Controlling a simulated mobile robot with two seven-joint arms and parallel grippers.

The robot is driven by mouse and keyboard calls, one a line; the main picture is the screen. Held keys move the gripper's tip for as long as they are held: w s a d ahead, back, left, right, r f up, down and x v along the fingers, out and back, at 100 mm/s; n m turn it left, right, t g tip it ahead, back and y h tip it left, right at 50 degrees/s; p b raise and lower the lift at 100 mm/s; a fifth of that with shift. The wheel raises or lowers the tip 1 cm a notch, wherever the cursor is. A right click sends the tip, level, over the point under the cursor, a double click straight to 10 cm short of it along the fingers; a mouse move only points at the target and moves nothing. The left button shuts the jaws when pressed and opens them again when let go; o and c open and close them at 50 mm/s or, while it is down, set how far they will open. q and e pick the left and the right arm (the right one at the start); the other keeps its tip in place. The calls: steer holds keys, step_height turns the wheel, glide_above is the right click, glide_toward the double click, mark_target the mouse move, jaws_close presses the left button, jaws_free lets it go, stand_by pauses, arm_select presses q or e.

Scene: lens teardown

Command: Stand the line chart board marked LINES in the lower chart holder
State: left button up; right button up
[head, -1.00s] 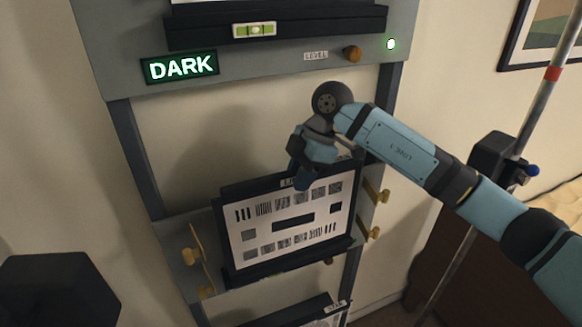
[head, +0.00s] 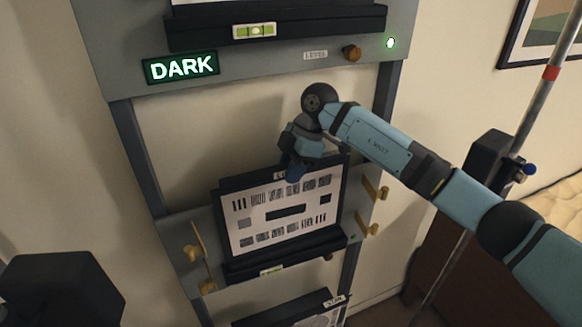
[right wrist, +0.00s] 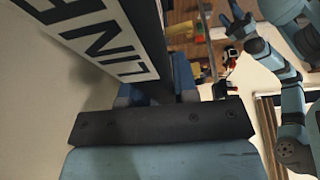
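The LINES board (head: 285,212), white with black line patterns and a dark frame, is upright in front of the lower chart holder (head: 300,254), a dark ledge. Its bottom edge is close to the ledge; I cannot tell whether it rests there. My right gripper (head: 293,172) is shut on the board's top edge, partly hiding the label. In the right wrist view, the board (right wrist: 112,35) stands between the blue fingers (right wrist: 160,90), with large letters of its label showing. My left gripper (right wrist: 233,14) shows small in the right wrist view, its fingers apart and empty.
Brass clamps flank the holder at left (head: 196,250) and right (head: 375,190). A small level (head: 270,271) sits on the ledge. Another board, apparently marked STAR (head: 300,312), is below. Above are a lit DARK sign (head: 180,67) and an upper ledge (head: 330,25). A pole stands right (head: 535,110).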

steer(key=o, duration=0.4)
steer(key=shift+c, duration=0.2)
steer(key=shift+r, duration=0.2)
steer(key=shift+w+d+r, duration=0.1)
steer(key=shift+d+r, duration=0.05)
steer(key=shift+r, duration=0.15)
steer(key=w+d+b, duration=0.1)
steer(key=d, duration=0.2)
steer(key=w+d, duration=0.2)
steer(key=d, duration=0.2)
steer(key=w+d+b, duration=0.1)
steer(key=d, duration=0.3)
steer(key=shift+w+d+r+b, duration=0.2)
steer(key=shift+w+r+b, duration=0.05)
steer(key=shift+r+b, duration=0.1)
